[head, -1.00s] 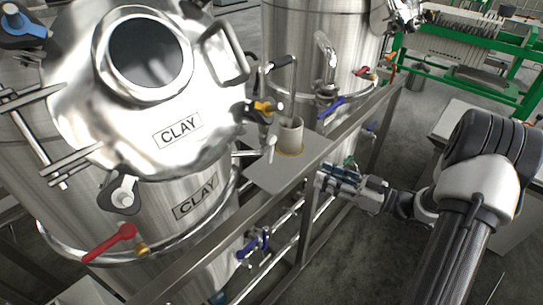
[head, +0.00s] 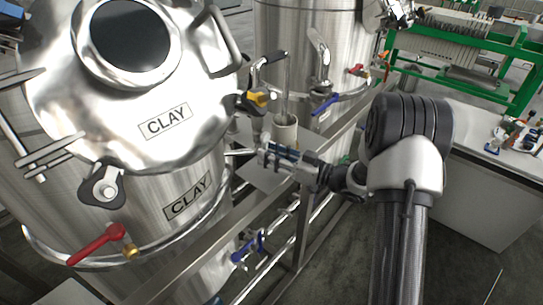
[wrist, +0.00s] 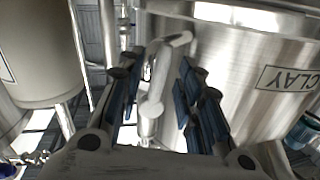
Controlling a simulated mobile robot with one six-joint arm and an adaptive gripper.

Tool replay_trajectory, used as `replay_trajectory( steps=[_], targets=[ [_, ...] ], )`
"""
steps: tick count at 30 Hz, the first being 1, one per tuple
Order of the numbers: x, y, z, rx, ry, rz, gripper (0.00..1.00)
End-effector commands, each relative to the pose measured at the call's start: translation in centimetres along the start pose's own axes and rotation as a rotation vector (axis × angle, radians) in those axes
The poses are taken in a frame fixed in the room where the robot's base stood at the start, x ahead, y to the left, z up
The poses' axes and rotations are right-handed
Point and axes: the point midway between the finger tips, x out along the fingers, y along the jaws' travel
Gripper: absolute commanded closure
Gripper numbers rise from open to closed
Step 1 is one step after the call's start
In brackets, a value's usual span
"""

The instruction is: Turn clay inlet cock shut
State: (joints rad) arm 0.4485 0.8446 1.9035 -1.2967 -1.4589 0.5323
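The steel tank labelled CLAY (head: 190,235) fills the left of the head view, and its label shows upside down in the wrist view (wrist: 290,78). A pale lever with a bent top (wrist: 158,80), which looks like the clay inlet cock's handle, stands between my gripper's fingers in the wrist view. A short pipe (head: 238,152) runs from the tank towards it in the head view, where my gripper largely hides the cock. My gripper (head: 264,154) is open, with its blue-padded fingers on either side of the lever. Gaps show beside the lever; I see no grip.
A steel rail (head: 225,232) runs below. Yellow (head: 257,100), red (head: 100,242) and blue (head: 248,246) handles are nearby. A second tank (head: 290,40) stands behind.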

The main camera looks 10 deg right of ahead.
Motion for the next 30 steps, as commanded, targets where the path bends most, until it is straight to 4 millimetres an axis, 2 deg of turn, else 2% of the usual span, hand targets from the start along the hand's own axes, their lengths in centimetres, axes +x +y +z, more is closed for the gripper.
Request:
replay_trajectory(
  steps=[6,21,30],
  targets=[
    [0.02,0.01,-0.03,-0.001,0.000,0.000,0.67],
    [0.00,0.00,-0.02,-0.001,0.000,0.000,1.00],
    [0.00,0.00,0.00,0.000,0.000,0.000,1.00]
  ],
)
